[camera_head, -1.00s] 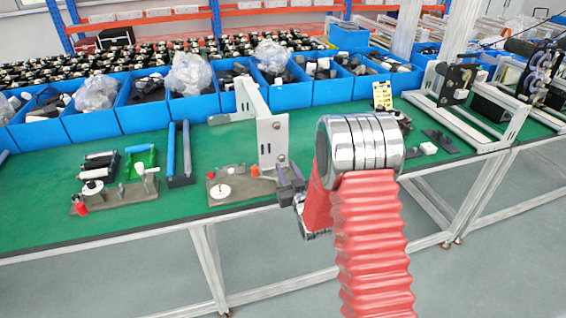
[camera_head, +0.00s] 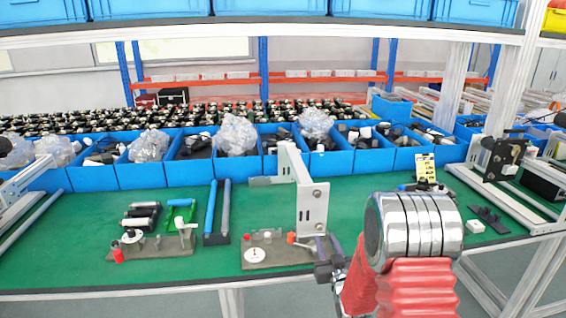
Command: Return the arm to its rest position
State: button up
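My arm, with a red ribbed sleeve and a shiny metal ringed joint (camera_head: 412,228), rises from the bottom right of the head view. My gripper (camera_head: 324,262), small and dark, shows at the left of the arm. It appears just right of a brown fixture plate (camera_head: 275,258) and below a white upright bracket (camera_head: 312,205), near the front edge of the green bench (camera_head: 120,277). The arm and the view angle partly hide its fingers, so I cannot tell whether they are open or shut. No held object is visible.
A row of blue bins (camera_head: 145,176) with parts and plastic bags lines the back of the bench. Another fixture (camera_head: 160,245) and blue and grey bars (camera_head: 216,210) stand at left. Metal frames stand at both sides. A shelf with blue crates (camera_head: 370,8) crosses above.

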jog(key=s+r+g+h, duration=0.2)
jog(key=s+r+g, duration=0.4)
jog(key=s+r, duration=0.65)
jog(key=s+a+r+g, duration=0.1)
jog(key=s+g, duration=0.1)
jog(key=s, duration=0.7)
jog(key=s+a+r+m+g, duration=0.1)
jog(key=s+g, duration=0.1)
jog(key=s, duration=0.8)
jog(key=s+r+g, duration=0.1)
jog(key=s+g, duration=0.1)
jog(key=s, duration=0.7)
jog(key=shift+s+a+r+y, duration=0.25)
jog(key=shift+a+r+y, duration=0.15)
jog(key=shift+c, duration=0.3)
dwell(1.0)
